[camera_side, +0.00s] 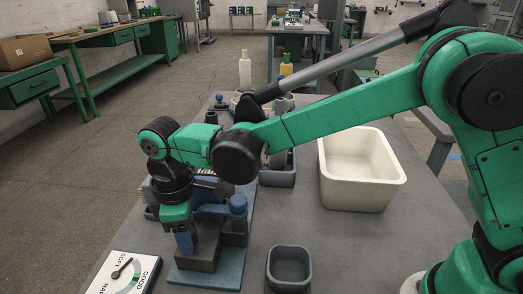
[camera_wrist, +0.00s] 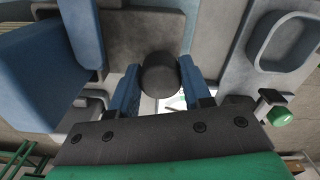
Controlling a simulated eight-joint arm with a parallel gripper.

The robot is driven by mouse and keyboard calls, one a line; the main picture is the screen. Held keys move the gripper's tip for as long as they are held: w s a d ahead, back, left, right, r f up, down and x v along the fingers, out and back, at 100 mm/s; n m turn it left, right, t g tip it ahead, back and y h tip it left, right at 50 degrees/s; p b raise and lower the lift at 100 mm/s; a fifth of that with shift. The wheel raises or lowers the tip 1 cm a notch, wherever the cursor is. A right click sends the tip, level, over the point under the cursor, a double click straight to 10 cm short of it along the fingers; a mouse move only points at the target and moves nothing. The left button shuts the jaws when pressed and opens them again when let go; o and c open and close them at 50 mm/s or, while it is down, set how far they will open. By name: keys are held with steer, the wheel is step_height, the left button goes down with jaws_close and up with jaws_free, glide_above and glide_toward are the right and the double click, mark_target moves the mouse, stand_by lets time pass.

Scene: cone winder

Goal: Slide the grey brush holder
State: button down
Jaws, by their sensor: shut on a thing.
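The grey brush holder (camera_side: 207,256) looks like the dark grey block low on the blue machine base (camera_side: 232,272) in the side view; my arm partly covers it. My gripper (camera_side: 184,241) points down at its left end. In the wrist view a dark round grip (camera_wrist: 161,74) stands out from a grey block (camera_wrist: 140,30). My gripper's blue fingers (camera_wrist: 160,84) are shut on this grip, one on each side. Where the grip joins the holder is hard to see.
A blue post (camera_side: 238,210) rises right beside my gripper. A small grey open bin (camera_side: 288,286) stands to the right, and a cream tub (camera_side: 362,193) farther back. A dial card (camera_side: 122,275) reading SOFT, GOOD and HARD lies at the left. Bottles (camera_side: 245,73) stand behind.

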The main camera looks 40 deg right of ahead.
steer(key=shift+s+a, duration=1.05)
steer(key=shift+c, duration=1.9)
jaws_free()
steer(key=shift+w+d+r, duration=0.1)
steer(key=shift+r, duration=0.05)
step_height(320, 180, up, 5)
steer(key=shift+r, duration=0.2)
